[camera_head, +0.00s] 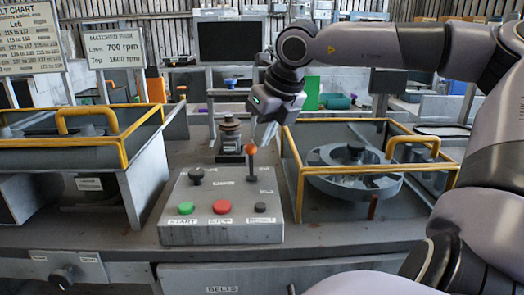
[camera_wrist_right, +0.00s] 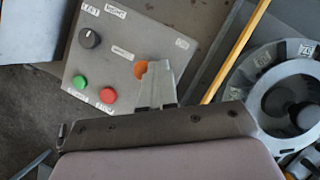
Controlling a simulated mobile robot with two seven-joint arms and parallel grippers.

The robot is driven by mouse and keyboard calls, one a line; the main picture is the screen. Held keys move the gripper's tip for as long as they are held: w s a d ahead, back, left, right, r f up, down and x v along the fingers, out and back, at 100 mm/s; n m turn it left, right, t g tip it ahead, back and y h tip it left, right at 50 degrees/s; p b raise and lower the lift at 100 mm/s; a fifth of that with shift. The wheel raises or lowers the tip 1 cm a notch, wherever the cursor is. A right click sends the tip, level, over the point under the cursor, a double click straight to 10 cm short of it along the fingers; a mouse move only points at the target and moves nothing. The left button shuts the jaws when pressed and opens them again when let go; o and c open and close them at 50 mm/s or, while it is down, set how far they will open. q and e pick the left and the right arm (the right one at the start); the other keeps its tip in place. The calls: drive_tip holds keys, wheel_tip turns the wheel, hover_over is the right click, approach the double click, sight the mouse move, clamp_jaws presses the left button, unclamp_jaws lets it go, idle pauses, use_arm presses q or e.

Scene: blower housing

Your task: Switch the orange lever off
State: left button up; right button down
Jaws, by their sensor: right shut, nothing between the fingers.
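The orange lever (camera_head: 250,150) is an orange ball on a thin dark stem. It stands at the upper right of a grey control box (camera_head: 182,222) in the head view. My right gripper (camera_head: 262,140) points down at the lever, its shut fingers close beside the ball. In the right wrist view, the orange ball (camera_wrist_right: 141,69) shows partly behind the shut fingertips (camera_wrist_right: 157,70). I cannot tell whether the fingers touch it. The lever's stem is hidden in the wrist view. My left gripper is not in view.
The box also has a green button (camera_head: 186,208), a red button (camera_head: 222,207) and a black knob (camera_head: 196,175). Yellow-framed guards (camera_head: 125,160) stand left, and another (camera_head: 297,175) stands right around a round grey housing (camera_head: 355,180). A small cylindrical device (camera_head: 230,137) stands behind the box.

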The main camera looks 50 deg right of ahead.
use_arm(q)
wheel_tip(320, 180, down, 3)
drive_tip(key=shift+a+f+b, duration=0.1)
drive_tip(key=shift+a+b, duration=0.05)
drive_tip(key=shift+b, duration=0.7)
use_arm(e)
drive_tip(key=shift+s+a+r+t+h, duration=0.4)
drive_tip(key=shift+s+a+r+h, duration=0.15)
drive_tip(key=shift+a+r, duration=0.15)
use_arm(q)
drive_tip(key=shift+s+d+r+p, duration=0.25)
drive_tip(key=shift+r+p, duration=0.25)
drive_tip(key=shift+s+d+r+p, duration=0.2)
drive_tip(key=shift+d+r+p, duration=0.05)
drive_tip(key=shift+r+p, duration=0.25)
use_arm(e)
drive_tip(key=s+d+v, duration=0.1)
drive_tip(key=d+v, duration=0.1)
drive_tip(key=v, duration=0.9)
drive_tip(key=shift+s, duration=0.4)
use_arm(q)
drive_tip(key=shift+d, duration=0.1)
